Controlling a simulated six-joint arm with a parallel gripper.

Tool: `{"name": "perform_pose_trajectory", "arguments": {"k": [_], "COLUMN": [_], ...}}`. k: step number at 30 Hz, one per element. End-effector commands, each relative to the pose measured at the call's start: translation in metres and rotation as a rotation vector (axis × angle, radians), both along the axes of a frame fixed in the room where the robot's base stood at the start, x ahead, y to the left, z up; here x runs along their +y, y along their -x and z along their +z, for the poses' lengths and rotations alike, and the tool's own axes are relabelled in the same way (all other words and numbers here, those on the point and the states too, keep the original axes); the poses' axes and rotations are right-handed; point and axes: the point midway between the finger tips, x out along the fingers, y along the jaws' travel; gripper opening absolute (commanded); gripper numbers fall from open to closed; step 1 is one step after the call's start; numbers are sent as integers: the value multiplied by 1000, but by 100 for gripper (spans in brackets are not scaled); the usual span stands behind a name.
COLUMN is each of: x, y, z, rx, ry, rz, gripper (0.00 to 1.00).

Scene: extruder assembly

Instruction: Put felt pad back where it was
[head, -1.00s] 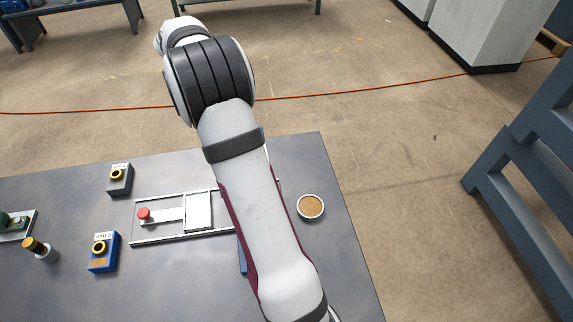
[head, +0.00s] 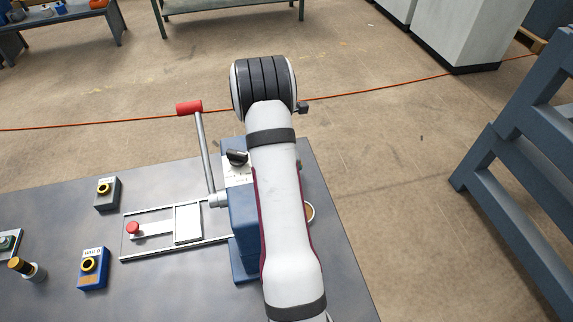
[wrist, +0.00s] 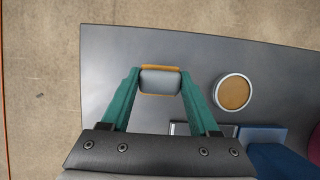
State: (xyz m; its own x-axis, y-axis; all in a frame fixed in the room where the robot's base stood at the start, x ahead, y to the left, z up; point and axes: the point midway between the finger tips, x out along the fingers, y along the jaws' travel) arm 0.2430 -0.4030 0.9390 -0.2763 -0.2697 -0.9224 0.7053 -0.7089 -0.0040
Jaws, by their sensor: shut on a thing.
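In the wrist view my gripper (wrist: 160,80) has its two green fingers shut on a small grey block with tan edges, which I take to be the felt pad (wrist: 160,81). It is held above the grey table, apart from the round dish to its right. The round dish (wrist: 233,93) has a pale rim and a brown inside. Only its right edge (head: 310,213) shows beside my arm in the head view.
A blue machine (head: 243,221) with a long red-handled lever (head: 204,150) stands left of my arm. A railed slide with a red knob (head: 133,228) lies left of it. A grey box (head: 107,193) and a blue box (head: 93,268) stand further left. The far table edge is near.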

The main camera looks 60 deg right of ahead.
Motion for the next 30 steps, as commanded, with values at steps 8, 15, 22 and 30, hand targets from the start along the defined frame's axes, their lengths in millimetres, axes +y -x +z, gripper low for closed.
{"name": "perform_pose_trajectory", "arguments": {"k": [8,15,22,30], "x": [1,1,1,1], "y": [-20,-20,-20,-20], "z": [-31,-52,-54,-54], "rx": [2,-1,-1,-1], "ry": [-3,0,0,0], "rz": [1,3,1,1], "gripper": [17,17,68,91]}}
